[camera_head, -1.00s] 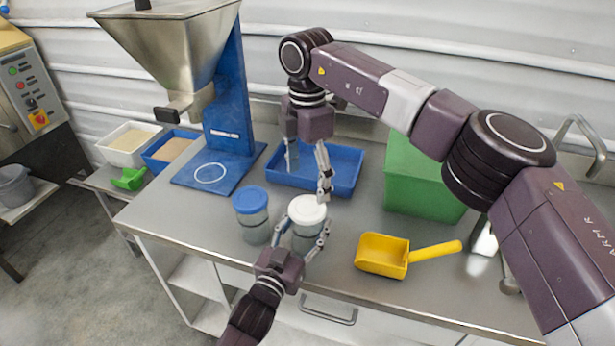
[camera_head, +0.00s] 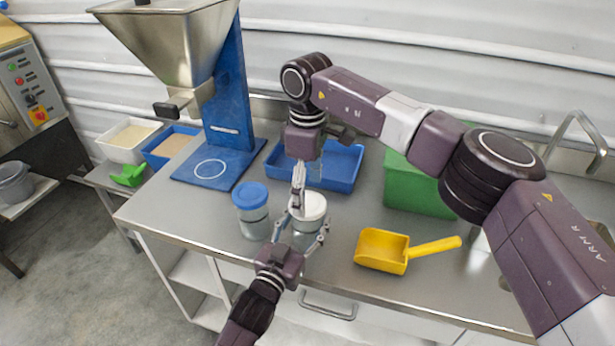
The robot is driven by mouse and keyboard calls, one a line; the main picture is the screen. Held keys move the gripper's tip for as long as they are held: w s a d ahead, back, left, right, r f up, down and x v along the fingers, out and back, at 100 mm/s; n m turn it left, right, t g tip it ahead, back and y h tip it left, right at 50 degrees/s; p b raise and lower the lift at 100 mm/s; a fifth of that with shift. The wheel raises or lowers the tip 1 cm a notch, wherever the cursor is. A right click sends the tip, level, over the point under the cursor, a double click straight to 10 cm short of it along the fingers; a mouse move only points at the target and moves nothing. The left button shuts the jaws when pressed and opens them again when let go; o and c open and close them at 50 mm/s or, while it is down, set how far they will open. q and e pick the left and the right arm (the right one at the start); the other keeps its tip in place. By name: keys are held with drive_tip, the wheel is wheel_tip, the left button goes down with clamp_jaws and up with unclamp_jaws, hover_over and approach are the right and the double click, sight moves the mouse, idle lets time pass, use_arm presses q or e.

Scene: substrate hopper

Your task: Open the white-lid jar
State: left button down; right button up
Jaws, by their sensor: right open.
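The white-lid jar (camera_head: 313,207), a clear jar with its white lid on, stands upright near the table's front edge. My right gripper (camera_head: 301,207) points down from above, open. One finger hangs in front of the lid's left part; the other is mostly hidden, and whether they touch the lid is unclear. My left gripper (camera_head: 303,228) reaches in from below, with one finger on each side of the jar's body. I cannot tell whether these fingers press on the glass.
A blue-lid jar (camera_head: 251,200) stands close on the left. A yellow scoop (camera_head: 383,250) lies to the right. Behind are a blue tray (camera_head: 343,165), a green bin (camera_head: 415,192) and the hopper on its blue stand (camera_head: 226,120). The table's front left is clear.

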sight(308, 203)
drive_tip(key=shift+f, duration=1.6)
